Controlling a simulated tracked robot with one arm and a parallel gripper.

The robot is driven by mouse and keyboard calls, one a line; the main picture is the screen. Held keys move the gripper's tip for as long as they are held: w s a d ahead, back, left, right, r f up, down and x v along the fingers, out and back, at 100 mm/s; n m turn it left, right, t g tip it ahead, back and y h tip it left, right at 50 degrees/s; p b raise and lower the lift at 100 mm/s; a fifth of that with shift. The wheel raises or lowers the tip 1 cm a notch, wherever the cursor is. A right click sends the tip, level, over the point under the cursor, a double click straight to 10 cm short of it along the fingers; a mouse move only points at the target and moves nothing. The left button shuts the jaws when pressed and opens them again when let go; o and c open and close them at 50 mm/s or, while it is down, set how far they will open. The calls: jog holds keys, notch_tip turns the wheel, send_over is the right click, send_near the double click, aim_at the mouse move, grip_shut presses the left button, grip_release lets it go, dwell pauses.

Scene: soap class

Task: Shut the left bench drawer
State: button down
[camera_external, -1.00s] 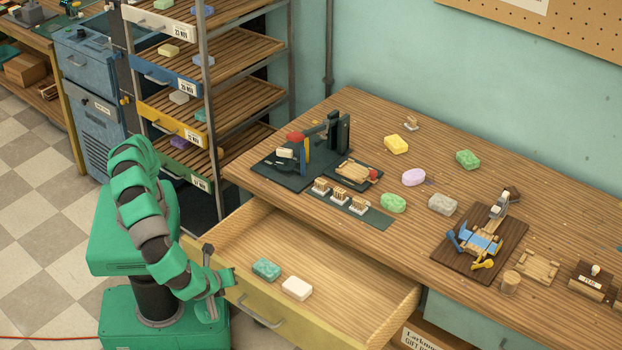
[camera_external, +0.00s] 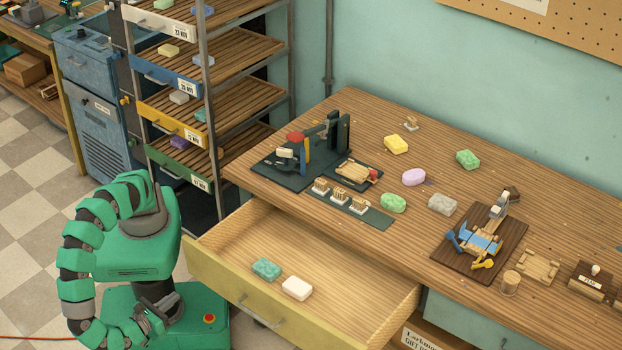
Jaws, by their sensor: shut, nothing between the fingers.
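The left bench drawer (camera_external: 330,312) has a yellow front and a pale wood inside. It stands pulled far out from under the left part of the wooden bench. Its handle (camera_external: 262,313) is on the front face. A teal soap (camera_external: 266,269) and a white soap (camera_external: 297,288) lie in it. My gripper (camera_external: 130,333) is low beside my base at the bottom left, shut and empty, left of the drawer front and apart from it. Its fingers are hard to make out there.
The bench top (camera_external: 330,110) holds several soaps, a dark press stand (camera_external: 330,140) and a wooden board with a tool (camera_external: 482,240). A tall shelf rack (camera_external: 208,110) stands behind the drawer's left side. A box (camera_external: 420,340) sits under the bench.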

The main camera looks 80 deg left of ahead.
aim_at(207, 270)
jog(key=b+x, duration=0.4)
jog(key=x, duration=0.8)
jog(key=shift+f, duration=0.1)
jog(key=shift+w, duration=0.1)
jog(key=shift+w+a+p, duration=0.3)
jog(key=shift+a+p, duration=0.1)
jog(key=shift+p, duration=0.05)
jog(key=p+x, duration=0.3)
jog(key=x, duration=0.3)
jog(key=p+x, duration=0.3)
jog(key=x, duration=0.4)
jog(key=shift+w+a+r+p, duration=0.1)
jog(key=shift+a+r+p, duration=0.15)
jog(key=shift+p, duration=0.1)
jog(key=x, duration=0.5)
jog(key=b+x, duration=0.1)
jog(key=x, duration=0.9)
jog(key=shift+w+f, duration=0.25)
jog(key=shift+f, duration=0.15)
jog(key=shift+w+a+b, duration=0.15)
jog(key=shift+a+b, duration=0.1)
jog(key=shift+b, duration=0.1)
jog(key=shift+a+r, duration=0.1)
jog(key=shift+r, duration=0.25)
